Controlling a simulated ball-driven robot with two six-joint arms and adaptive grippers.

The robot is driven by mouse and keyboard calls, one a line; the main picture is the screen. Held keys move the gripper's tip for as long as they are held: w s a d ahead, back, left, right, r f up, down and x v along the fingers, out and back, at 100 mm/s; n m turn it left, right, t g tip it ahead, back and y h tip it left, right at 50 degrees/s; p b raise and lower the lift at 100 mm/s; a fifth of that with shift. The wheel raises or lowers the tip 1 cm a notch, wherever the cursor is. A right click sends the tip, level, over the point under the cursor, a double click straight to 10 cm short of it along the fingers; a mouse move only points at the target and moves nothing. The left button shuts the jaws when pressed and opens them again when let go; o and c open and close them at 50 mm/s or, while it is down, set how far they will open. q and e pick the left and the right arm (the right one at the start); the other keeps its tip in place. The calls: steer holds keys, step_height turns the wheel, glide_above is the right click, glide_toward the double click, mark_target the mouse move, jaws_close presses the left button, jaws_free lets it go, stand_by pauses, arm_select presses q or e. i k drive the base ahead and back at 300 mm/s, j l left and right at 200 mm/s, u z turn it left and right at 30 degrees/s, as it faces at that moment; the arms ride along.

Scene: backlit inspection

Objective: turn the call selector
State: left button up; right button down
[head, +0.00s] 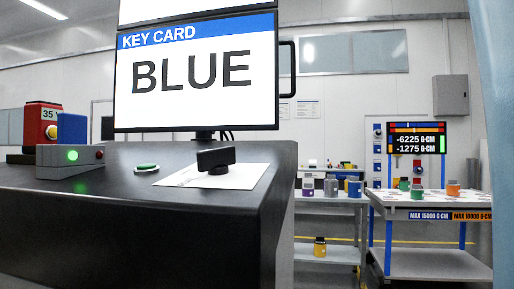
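A black rotary knob with a raised bar handle (215,160), which looks like the call selector, sits on a white sheet or plate (252,176) on top of the dark console (150,215). Its bar lies roughly left to right in the head view. A green push button (147,168) is to its left. Neither of my grippers shows in the head view, so nothing is seen touching the knob.
A monitor reading KEY CARD BLUE (195,80) stands behind the knob. A grey box with a lit green lamp (72,156) and a red unit marked 35 (42,124) are at left. Shelves (330,248) and a balance table (430,265) with coloured containers stand right.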

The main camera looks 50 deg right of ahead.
mark_target(216, 162)
steer(key=k+l+z, duration=0.1)
steer(key=z, duration=1.1)
steer(key=j+z, duration=0.15)
steer(key=i+j, duration=0.05)
